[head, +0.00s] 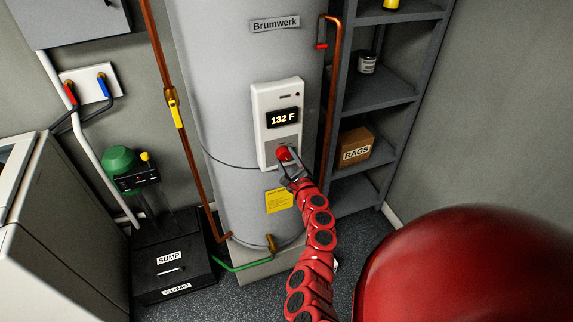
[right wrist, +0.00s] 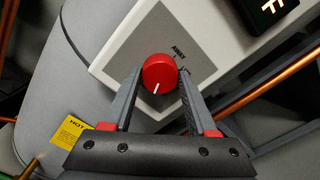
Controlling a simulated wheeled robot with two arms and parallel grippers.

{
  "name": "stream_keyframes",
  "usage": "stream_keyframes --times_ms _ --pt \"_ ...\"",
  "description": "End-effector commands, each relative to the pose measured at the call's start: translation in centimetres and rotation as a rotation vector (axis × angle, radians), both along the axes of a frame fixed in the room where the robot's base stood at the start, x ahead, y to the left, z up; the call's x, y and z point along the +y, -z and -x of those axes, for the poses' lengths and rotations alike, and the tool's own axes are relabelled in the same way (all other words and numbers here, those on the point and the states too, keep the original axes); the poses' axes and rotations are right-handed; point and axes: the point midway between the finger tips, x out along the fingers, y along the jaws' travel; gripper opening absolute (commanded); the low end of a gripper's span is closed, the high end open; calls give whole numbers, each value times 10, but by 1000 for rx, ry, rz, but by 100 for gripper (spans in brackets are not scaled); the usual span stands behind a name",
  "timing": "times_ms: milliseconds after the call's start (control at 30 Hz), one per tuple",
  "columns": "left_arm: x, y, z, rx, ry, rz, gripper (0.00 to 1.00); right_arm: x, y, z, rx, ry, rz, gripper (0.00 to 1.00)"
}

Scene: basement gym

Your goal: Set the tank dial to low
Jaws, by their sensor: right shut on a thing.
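The tank (head: 230,100) is a tall grey cylinder marked Brumwerk. Its white control panel (head: 261,98) has a lit display (head: 283,117) reading 132 F. The red dial (head: 283,153) sits low on the panel; it also shows in the right wrist view (right wrist: 160,72), with a white pointer line toward the bottom of that picture. My left gripper is not in view.
A grey shelf unit (head: 375,90) with a RAGS box (head: 355,148) stands right of the tank. Copper pipes (head: 184,140) run beside the tank. A black sump unit (head: 170,265) stands at the lower left. A yellow label (head: 279,200) is below the panel.

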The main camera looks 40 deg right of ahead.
Motion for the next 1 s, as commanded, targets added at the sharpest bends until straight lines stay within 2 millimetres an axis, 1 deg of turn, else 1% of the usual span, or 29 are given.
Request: stream_keyframes --times_ms 33,1000 --pt "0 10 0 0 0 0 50 1 4 0 10 -1 48 2" --pt "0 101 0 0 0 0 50 0 4 0 225 1 945 2"
